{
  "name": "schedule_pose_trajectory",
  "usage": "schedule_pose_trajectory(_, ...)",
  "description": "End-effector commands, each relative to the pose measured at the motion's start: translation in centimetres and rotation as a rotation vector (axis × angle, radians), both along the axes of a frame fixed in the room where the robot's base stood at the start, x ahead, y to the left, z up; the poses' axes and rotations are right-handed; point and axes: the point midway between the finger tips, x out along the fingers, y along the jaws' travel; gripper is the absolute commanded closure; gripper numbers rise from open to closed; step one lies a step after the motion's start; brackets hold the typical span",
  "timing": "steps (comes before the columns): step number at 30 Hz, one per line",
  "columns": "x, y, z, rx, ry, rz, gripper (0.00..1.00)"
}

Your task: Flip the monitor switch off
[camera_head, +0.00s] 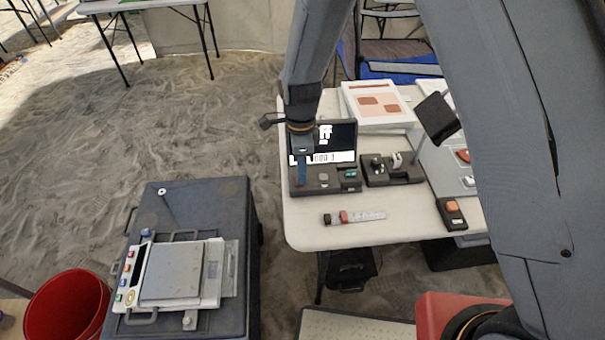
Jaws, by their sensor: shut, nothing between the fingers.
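The monitor (345,138) is a small dark screen with white marks and a white strip along its lower edge. It stands at the left end of the white table. A dark control base (325,190) with small grey and teal controls lies in front of it. Which control is the monitor switch, and how it is set, I cannot tell. My gripper (301,183) is shut and empty, pointing down at the left part of the base. It hides the monitor's left side and part of the base. Whether it touches the base is unclear.
A dark block with knobs and a white lever (397,160) stands right of the base. A capped tube (362,216) lies in front. A block with an orange button (453,207) is further right. A white tray (378,104) sits behind. My arm crosses the right side.

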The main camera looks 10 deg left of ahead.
Motion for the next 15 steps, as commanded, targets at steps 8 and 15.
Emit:
schedule_pose_trajectory(8,0.94,0.24,0.26,0.000,0.000,0.000,1.00)
schedule_pose_trajectory(15,0.93,0.24,0.26,0.000,0.000,0.000,1.00)
